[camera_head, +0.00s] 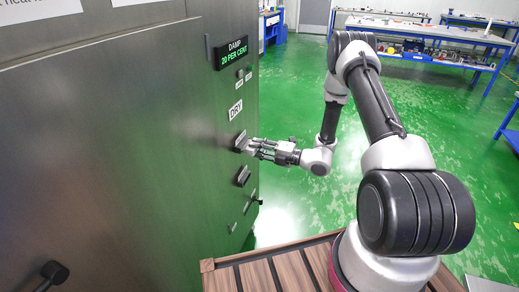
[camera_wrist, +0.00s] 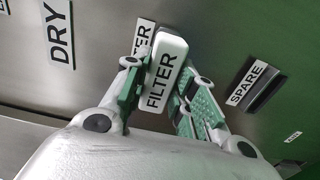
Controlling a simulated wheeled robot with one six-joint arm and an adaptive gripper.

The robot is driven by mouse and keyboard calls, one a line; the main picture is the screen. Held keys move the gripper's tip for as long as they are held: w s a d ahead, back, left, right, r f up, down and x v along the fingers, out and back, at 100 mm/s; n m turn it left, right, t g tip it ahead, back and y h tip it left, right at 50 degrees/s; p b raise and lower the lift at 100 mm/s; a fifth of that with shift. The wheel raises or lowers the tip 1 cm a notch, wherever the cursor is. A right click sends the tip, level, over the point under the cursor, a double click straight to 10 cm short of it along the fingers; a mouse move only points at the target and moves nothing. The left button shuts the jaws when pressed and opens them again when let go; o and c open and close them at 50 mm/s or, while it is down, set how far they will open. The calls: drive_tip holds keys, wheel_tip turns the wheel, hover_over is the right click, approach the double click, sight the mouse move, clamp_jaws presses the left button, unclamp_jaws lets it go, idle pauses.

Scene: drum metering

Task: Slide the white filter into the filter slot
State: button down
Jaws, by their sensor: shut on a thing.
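The white filter (camera_wrist: 165,72), marked FILTER, is between the green-padded fingers of my gripper (camera_wrist: 163,88) in the wrist view. My gripper is shut on it. The filter's far end is against or very near the steel panel. A label ending in TER (camera_wrist: 143,38) shows partly behind the filter. The filter slot itself is hidden, so I cannot tell how far in the filter is. In the head view my gripper (camera_head: 252,148) reaches left to the panel, below the DRY sign (camera_head: 236,111).
A dark slot with a SPARE label (camera_wrist: 247,83) lies right of the filter in the wrist view. A display (camera_head: 232,54) reads DAMP 20 PER CENT. A large steel door (camera_head: 110,150) with a black knob (camera_head: 54,272) fills the left. Green floor (camera_head: 290,100) is open behind the arm.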

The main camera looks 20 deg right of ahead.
drive_tip(key=shift+w+a, duration=0.45)
drive_tip(key=shift+a, duration=0.15)
drive_tip(key=c, duration=1.1)
unclamp_jaws()
drive_tip(key=v, duration=1.2)
